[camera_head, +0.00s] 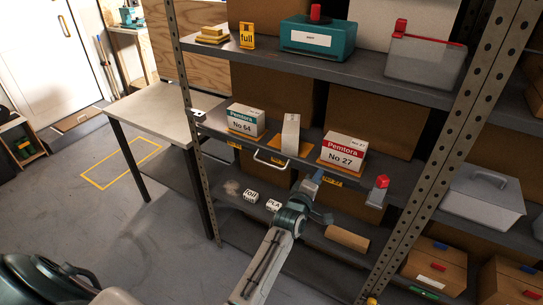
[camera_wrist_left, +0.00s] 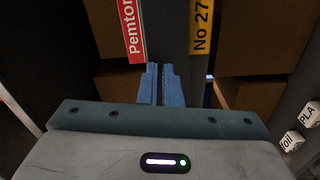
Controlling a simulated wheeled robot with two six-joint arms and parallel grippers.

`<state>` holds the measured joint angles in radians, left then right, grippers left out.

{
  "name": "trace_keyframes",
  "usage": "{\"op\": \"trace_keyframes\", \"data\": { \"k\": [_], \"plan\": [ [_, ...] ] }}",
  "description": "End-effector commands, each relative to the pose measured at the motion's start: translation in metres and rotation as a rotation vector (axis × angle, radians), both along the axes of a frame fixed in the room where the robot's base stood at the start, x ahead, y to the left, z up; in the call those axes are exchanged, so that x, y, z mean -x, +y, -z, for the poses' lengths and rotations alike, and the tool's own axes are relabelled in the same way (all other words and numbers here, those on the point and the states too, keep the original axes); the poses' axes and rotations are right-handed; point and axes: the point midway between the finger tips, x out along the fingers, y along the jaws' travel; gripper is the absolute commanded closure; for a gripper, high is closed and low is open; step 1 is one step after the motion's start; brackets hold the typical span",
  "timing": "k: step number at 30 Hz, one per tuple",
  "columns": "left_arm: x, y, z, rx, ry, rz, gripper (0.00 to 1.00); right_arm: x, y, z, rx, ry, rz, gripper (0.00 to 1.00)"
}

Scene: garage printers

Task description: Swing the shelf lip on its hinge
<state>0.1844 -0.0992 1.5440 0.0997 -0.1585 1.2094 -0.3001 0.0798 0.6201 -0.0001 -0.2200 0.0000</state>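The shelf lip (camera_head: 239,146) is the grey front strip of the middle shelf, with yellow tags on it. A pale wire handle (camera_head: 270,160) sticks out from its front, left of my gripper. My left gripper (camera_head: 318,178) is at the shelf front below the red and white "No 27" box (camera_head: 343,151). In the left wrist view its blue fingers (camera_wrist_left: 161,85) are nearly together, with a thin dark gap and nothing clearly held. They point at the grey shelf edge (camera_wrist_left: 167,30), beside a yellow "No 27" tag (camera_wrist_left: 201,25); contact cannot be told. My right gripper is not in view.
The middle shelf also holds a "No 54" box (camera_head: 246,119) and a narrow white box (camera_head: 291,134). A red-topped grey item (camera_head: 378,191) is right of my gripper. White blocks (camera_head: 251,195) and a brown roll (camera_head: 347,238) lie below. A table (camera_head: 165,112) stands left.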

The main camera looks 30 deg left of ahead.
Motion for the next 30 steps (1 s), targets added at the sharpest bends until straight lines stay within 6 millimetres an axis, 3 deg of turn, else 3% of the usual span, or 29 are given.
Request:
{"op": "trace_keyframes", "data": {
  "k": [30],
  "plan": [
    [-0.016, 0.000, 0.001, 0.000, 0.002, 0.001, 1.00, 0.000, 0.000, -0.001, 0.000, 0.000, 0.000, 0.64]
  ]
}}
